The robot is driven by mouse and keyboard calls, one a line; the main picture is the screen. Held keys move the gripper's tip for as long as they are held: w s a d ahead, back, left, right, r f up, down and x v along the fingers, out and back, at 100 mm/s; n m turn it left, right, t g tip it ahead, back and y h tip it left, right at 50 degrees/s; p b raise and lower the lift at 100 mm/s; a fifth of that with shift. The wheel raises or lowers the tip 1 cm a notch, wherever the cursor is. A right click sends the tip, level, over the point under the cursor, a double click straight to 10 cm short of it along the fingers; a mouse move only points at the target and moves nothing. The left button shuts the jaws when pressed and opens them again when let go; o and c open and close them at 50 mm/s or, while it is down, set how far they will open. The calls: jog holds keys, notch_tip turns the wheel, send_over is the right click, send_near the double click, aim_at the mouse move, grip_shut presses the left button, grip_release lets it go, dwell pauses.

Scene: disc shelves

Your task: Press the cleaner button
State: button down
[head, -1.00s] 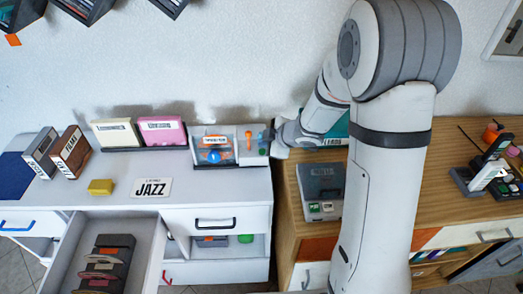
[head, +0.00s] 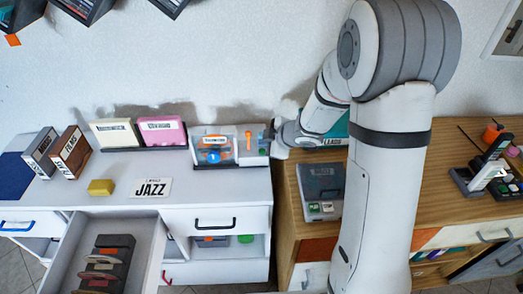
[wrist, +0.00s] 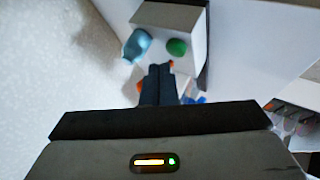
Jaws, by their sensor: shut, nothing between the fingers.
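A white machine with a clear front (head: 228,150) stands at the right back of the white cabinet top. It has an orange label too small to read and a blue round part inside. An orange part (head: 248,141) and a green button-like part (head: 264,151) are at its right end. In the wrist view, a green round part (wrist: 177,47) sits on a pale block (wrist: 172,22), beside a blue part (wrist: 137,44). My gripper (head: 268,134) is shut and empty at the machine's right end. Its dark fingertips (wrist: 160,68) point toward these parts, and contact cannot be told.
A grey box (head: 322,183) with small green and white buttons stands on the wooden cabinet (head: 440,190). Cream (head: 115,132) and pink (head: 163,132) cases stand left of the machine. A drawer (head: 72,245) is open.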

jog(key=shift+f, duration=0.15)
jog(key=shift+f, duration=0.3)
jog(key=shift+f+b, duration=0.45)
jog(key=shift+b, duration=0.1)
dwell(0.6)
dwell(0.3)
jog(key=shift+r+p, duration=0.9)
jog(key=shift+p, duration=0.1)
notch_tip(320, 180, up, 5)
jog(key=p, duration=0.5)
